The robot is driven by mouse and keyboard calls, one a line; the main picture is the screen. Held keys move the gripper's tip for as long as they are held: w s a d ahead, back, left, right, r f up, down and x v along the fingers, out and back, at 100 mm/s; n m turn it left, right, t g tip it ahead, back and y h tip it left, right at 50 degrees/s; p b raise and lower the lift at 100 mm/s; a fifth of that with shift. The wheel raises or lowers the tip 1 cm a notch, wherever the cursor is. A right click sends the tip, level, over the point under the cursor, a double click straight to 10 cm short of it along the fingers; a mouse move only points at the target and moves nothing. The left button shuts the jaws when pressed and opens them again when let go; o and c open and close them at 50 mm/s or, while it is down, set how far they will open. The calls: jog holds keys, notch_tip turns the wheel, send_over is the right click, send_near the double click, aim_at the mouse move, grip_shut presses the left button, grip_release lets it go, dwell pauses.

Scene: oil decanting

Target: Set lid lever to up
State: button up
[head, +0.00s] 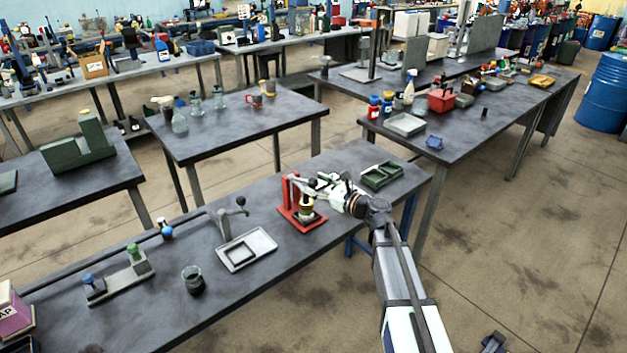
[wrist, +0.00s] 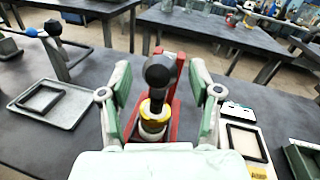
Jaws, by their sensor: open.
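A red stand (head: 301,213) holds a brass-yellow canister (head: 306,208) on the front table. In the wrist view, the red stand (wrist: 174,100) rises behind the yellow and white canister (wrist: 153,122). A lever with a black ball knob (wrist: 160,70) points towards the wrist camera, above the canister. My gripper (head: 318,184) is at the stand's right side. In the wrist view my gripper (wrist: 160,82) is open, with one green-padded finger on each side of the knob. Both fingers look apart from it. The lever's pivot is hidden behind the knob.
A dark green divided tray (head: 400,168) lies to the right. A glass beaker (head: 194,282) stands nearer the front left. Bare tabletop lies between these things.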

jog(key=shift+x, duration=0.75)
jog(key=shift+c, duration=0.2)
grip_shut()
jog(key=shift+r, duration=0.25)
